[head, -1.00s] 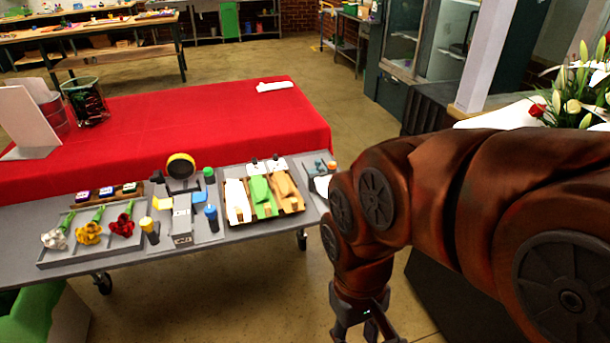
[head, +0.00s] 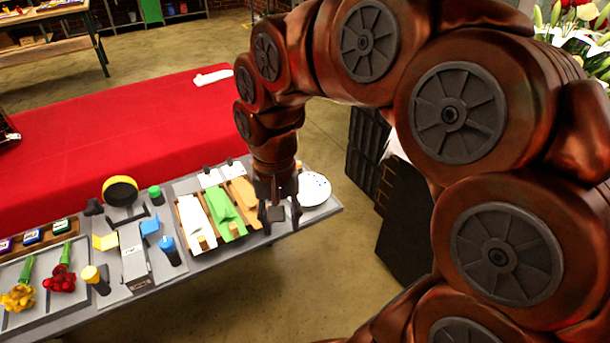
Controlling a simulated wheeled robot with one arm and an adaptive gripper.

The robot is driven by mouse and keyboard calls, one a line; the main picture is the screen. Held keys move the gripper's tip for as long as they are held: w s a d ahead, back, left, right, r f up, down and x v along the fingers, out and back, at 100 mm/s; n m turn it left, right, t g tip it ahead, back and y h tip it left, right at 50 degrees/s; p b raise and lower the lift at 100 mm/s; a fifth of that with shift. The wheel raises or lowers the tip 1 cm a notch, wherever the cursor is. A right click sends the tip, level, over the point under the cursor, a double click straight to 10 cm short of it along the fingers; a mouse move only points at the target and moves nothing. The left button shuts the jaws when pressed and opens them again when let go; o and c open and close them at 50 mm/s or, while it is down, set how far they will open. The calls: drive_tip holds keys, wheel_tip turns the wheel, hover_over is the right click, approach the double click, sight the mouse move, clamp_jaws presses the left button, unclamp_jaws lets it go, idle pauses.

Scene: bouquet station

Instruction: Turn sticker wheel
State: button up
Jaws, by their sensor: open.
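A white round disc (head: 314,189) with small marks near its rim, which looks like the sticker wheel, lies flat at the right end of the grey table. My gripper (head: 280,217) points down just left of the disc, beside the wooden tray of folded paper. Its fingers are apart with nothing between them. The gripper and wrist stand in front of the disc's left edge and the tray's right end. I cannot tell how high the fingertips are above the table.
A wooden tray (head: 181,213) holds white, green and tan sheets. Left of it stand a blue-capped bottle (head: 168,248), a green-capped one (head: 155,195) and a yellow-and-black roll (head: 120,190). A red-covered table (head: 110,130) lies behind. Open floor is in front.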

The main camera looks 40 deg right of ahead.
drive_tip(key=w+d+m, duration=0.6)
drive_tip(key=w+d, duration=0.2)
drive_tip(key=w, duration=0.3)
drive_tip(key=m+t, duration=0.1)
drive_tip(key=m, duration=0.5)
hover_over(306, 179)
wheel_tip(306, 179, down, 2)
drive_tip(key=shift+s+a+f, duration=0.1)
drive_tip(key=shift+s+f, duration=0.05)
drive_tip(key=shift+f, duration=0.05)
drive_tip(key=shift+d+f, duration=0.2)
drive_tip(key=shift+f, duration=0.2)
drive_tip(key=shift+f+p, duration=0.85)
drive_tip(key=shift+f, duration=2.7)
clamp_jaws()
